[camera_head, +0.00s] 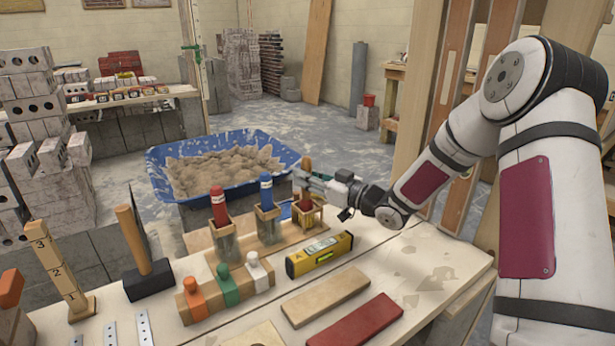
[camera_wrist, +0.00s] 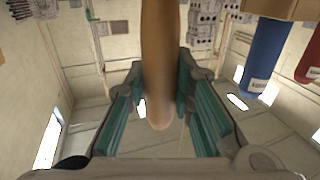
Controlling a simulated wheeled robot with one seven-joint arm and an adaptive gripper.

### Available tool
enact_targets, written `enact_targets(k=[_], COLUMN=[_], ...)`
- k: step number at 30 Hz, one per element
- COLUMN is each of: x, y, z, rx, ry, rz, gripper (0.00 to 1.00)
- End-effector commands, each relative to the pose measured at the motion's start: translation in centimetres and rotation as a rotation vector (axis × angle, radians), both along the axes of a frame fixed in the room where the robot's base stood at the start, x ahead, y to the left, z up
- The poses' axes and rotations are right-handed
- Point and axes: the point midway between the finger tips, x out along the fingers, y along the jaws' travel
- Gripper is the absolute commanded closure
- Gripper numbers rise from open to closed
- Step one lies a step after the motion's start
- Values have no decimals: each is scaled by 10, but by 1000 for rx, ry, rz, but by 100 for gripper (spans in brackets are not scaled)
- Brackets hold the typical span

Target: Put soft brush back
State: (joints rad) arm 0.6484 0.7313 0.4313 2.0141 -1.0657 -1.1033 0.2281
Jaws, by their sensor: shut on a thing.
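The soft brush shows as a rounded brown wooden handle (camera_head: 306,163) standing upright, and the handle also fills the middle of the wrist view (camera_wrist: 165,60). My gripper (camera_head: 304,181) has its teal-padded fingers on either side of this handle and is shut on it. Below the fingers, a dark reddish lower part is within or just behind the small open wooden holder (camera_head: 318,214) at the right end of the rack. I cannot tell whether it touches the holder's bottom. The bristles are not clearly seen.
A red-handled tool (camera_head: 218,204) and a blue-handled tool (camera_head: 266,190) stand in slots to the left. A yellow level (camera_head: 320,254), a wooden block with coloured knobs (camera_head: 205,301) and a mallet (camera_head: 149,280) are in front. A blue mortar tub (camera_head: 167,186) is behind.

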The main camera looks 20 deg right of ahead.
Motion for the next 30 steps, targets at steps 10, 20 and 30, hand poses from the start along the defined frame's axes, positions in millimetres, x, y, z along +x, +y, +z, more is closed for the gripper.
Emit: enact_targets(k=[10, 20, 30], x=[0, 0, -18], y=[0, 0, -15], z=[-4, -4, -5], rx=[0, 0, -1], ry=[0, 0, 2], rz=[0, 0, -4], gripper=[100, 54, 54])
